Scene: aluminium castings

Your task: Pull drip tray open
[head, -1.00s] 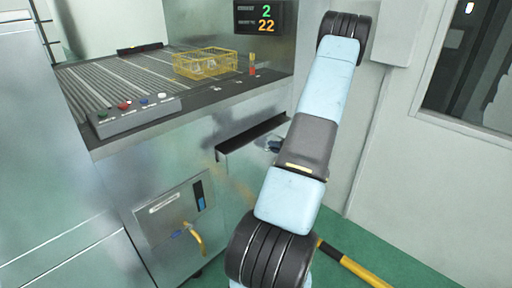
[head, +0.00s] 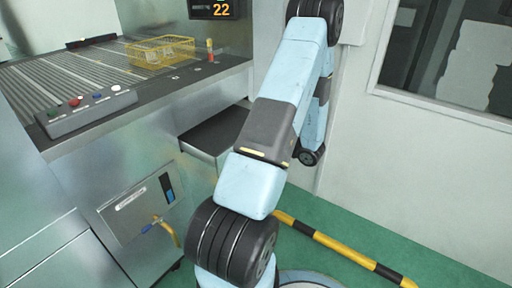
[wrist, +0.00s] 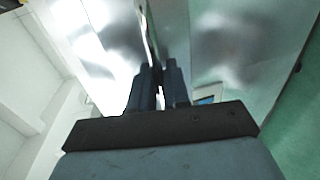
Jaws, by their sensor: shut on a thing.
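The drip tray (head: 205,142) is a metal drawer with a dark top, below the right end of the roller conveyor. In the head view it stands out from the machine front, and my arm covers its right part. My gripper (wrist: 160,66) shows in the wrist view, with its two dark fingers close together at a thin metal edge of the tray (wrist: 149,30). It is shut on that edge. In the head view my gripper is hidden behind my own arm.
The metal machine carries a roller conveyor (head: 75,75) with a yellow wire basket (head: 160,52) and a button panel (head: 88,110). A yellow tap (head: 166,230) sticks out lower left. A yellow-black floor bar (head: 340,248) lies right on the green floor (head: 400,240).

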